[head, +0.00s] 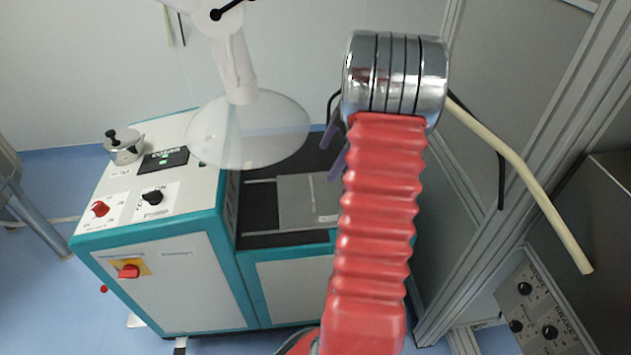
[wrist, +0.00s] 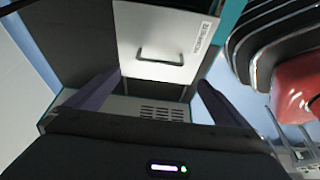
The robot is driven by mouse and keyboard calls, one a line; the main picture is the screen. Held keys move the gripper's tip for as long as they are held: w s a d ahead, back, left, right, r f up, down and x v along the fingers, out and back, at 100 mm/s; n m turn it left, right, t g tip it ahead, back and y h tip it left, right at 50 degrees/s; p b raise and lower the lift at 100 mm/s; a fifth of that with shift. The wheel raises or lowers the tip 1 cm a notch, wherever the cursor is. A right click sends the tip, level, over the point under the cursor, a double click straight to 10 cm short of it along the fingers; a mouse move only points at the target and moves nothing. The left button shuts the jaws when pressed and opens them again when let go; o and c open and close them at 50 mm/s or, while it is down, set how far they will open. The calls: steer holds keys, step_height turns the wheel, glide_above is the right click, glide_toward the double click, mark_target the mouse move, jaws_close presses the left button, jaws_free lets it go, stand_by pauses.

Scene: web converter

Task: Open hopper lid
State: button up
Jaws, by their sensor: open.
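The hopper lid (head: 302,205) is a pale grey plate set in the dark recess on top of the teal and white machine. In the wrist view the lid (wrist: 148,30) looks shut, with a dark bar handle (wrist: 167,58) and a printed label near its right edge. My gripper (head: 335,152) is above the machine, beyond the lid's far right side in the head view. In the wrist view my gripper (wrist: 158,82) has its two purple fingers spread wide. The handle lies ahead, between the lines of the fingers, with nothing held. My red arm hides the machine's right part in the head view.
A clear disc on a white stem (head: 248,128) hangs over the machine's left part. A control panel (head: 150,195) with knobs and a red switch (head: 129,271) are at the left. Metal frame posts (head: 525,165) and a cream tube (head: 520,170) stand at the right.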

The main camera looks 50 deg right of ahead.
mark_target(312, 187)
steer(key=x, duration=1)
steer(key=shift+w+a+f, duration=0.1)
steer(key=shift+f, duration=0.05)
steer(key=c, duration=1.2)
steer(key=shift+o, duration=0.2)
